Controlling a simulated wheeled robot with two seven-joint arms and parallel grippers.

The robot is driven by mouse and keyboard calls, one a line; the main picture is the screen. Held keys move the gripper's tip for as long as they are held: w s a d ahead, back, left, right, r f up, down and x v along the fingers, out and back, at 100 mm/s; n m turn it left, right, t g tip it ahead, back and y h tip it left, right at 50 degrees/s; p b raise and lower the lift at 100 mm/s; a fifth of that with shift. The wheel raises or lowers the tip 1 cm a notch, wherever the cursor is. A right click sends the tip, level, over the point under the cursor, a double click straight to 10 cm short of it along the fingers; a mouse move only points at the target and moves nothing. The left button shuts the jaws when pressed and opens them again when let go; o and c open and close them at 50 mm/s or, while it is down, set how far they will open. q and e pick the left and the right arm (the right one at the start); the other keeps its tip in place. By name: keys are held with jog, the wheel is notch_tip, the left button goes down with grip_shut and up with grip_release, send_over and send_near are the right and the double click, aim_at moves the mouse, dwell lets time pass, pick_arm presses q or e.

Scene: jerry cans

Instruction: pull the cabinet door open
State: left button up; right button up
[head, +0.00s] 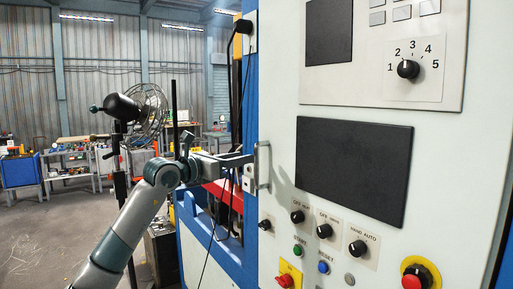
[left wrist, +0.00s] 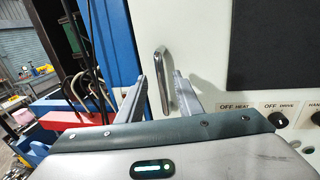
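The white cabinet door (head: 450,180) fills the right of the head view and looks shut. Its metal bar handle (head: 262,167) stands upright near the door's left edge. My left gripper (head: 250,170) reaches in from the left at the handle's height. In the left wrist view my left gripper (left wrist: 161,95) is open, with one finger on each side of the handle (left wrist: 161,78). A gap shows between each finger and the handle. I cannot tell how deep the handle sits between the fingers. My right gripper is not in view.
The door carries a dark screen (head: 354,172), several knobs, and a red emergency button (head: 418,277). A blue cabinet side (head: 249,100) with hanging black cables lies left of the door. A fan (head: 148,112) stands behind my left arm. Open floor lies at the far left.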

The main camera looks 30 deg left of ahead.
aim_at(255, 154)
pick_arm(q)
jog(key=w+p, duration=0.1)
jog(key=w, duration=0.2)
jog(key=w+d+p, duration=0.1)
jog(key=w, duration=0.2)
jog(key=shift+w+d+r+p, duration=0.1)
jog(key=shift+w+d+p, duration=0.1)
jog(key=shift+p, duration=0.2)
jog(key=shift+w, duration=0.4)
grip_shut()
